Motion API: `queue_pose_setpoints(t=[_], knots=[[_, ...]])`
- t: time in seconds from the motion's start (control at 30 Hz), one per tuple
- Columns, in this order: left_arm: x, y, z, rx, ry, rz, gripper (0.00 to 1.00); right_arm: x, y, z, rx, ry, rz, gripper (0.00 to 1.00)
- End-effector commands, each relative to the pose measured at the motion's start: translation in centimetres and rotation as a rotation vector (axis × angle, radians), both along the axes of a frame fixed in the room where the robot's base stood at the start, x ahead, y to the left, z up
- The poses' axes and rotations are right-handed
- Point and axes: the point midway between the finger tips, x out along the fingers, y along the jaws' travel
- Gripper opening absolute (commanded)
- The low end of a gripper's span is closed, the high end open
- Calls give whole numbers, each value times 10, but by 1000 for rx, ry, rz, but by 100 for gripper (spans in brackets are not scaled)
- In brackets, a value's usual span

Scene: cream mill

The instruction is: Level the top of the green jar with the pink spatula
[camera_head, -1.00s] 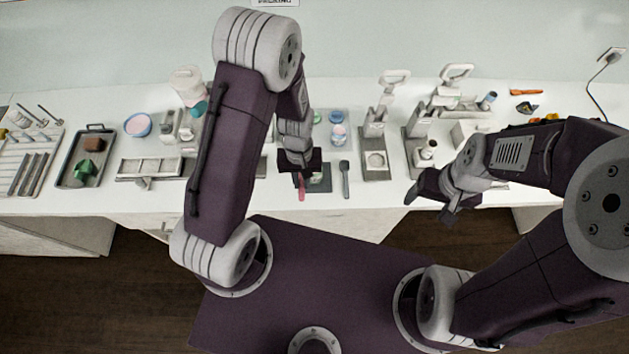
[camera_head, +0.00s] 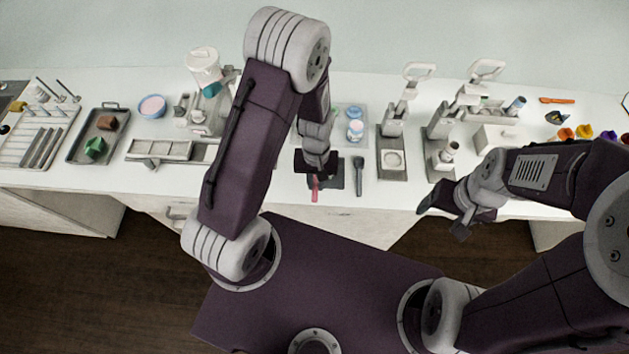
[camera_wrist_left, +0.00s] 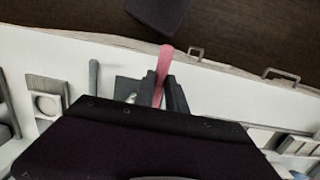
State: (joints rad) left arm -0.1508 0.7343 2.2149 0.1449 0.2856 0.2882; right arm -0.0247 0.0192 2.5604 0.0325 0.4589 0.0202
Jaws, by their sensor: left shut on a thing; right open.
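My left gripper (camera_head: 316,176) is shut on the pink spatula (camera_head: 315,190), over a dark square mat (camera_head: 337,181) near the counter's front edge. In the left wrist view the pink spatula (camera_wrist_left: 162,72) sticks out between the fingers of my left gripper (camera_wrist_left: 164,92). I cannot tell whether the spatula touches the mat. My right gripper (camera_head: 450,212) is open and empty in front of the counter edge at the right. I cannot make out the green jar for certain; a small green thing (camera_head: 335,112) shows partly behind my left wrist.
A dark grey tool (camera_head: 359,176) lies just right of the mat. Grey press stands (camera_head: 392,160) are further right. A tray (camera_head: 78,150) with a brown and a green lump is at the left. Small blue-lidded jars (camera_head: 355,130) stand behind the mat.

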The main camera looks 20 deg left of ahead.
Motion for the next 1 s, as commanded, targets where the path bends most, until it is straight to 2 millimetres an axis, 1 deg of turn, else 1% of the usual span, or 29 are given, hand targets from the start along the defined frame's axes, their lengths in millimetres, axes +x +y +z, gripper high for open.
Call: queue_pose_setpoints(t=[0.03,0.9,0.93,1.0], knots=[[2,-4,2,-1,-2,-3,0,0,0,3,0,-1,0,73],[19,-66,2,0,-1,-3,0,0,0,6,0,-1,0,73],[19,-67,2,0,-1,-2,0,0,0,6,0,-1,0,73],[17,-60,2,0,1,1,0,0,0,5,0,-1,0,73]])
